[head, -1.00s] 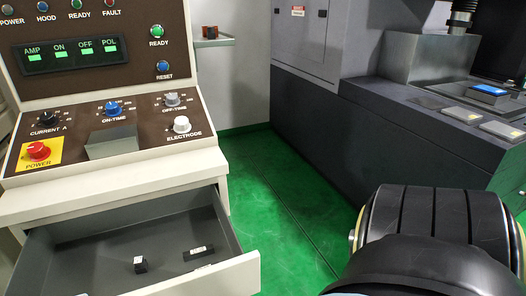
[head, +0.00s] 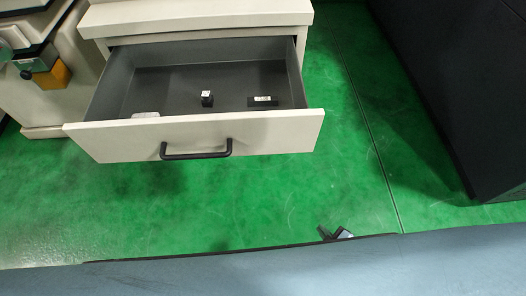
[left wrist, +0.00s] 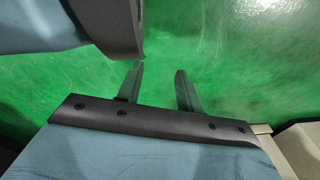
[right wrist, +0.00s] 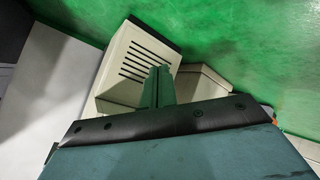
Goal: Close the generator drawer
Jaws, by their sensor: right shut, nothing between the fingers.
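The generator drawer (head: 270,134) is pulled well out of the beige generator cabinet (head: 200,18), its front facing me with a black bar handle (head: 196,152). Inside lie a small dark block with a white top (head: 207,98), a flat dark block with a label (head: 263,101) and a pale piece by the front wall (head: 146,115). My right gripper (head: 335,233) shows as small dark tips low in the head view, apart from the drawer. In the right wrist view its fingers (right wrist: 159,84) are together and empty. My left gripper (left wrist: 158,80) is open and empty over green floor.
A dark machine base (head: 460,90) stands at the right. A beige unit with a grey and yellow fitting (head: 48,74) is at the left. Green floor (head: 270,195) in front of the drawer is clear. The right wrist view shows a beige slotted housing (right wrist: 140,58).

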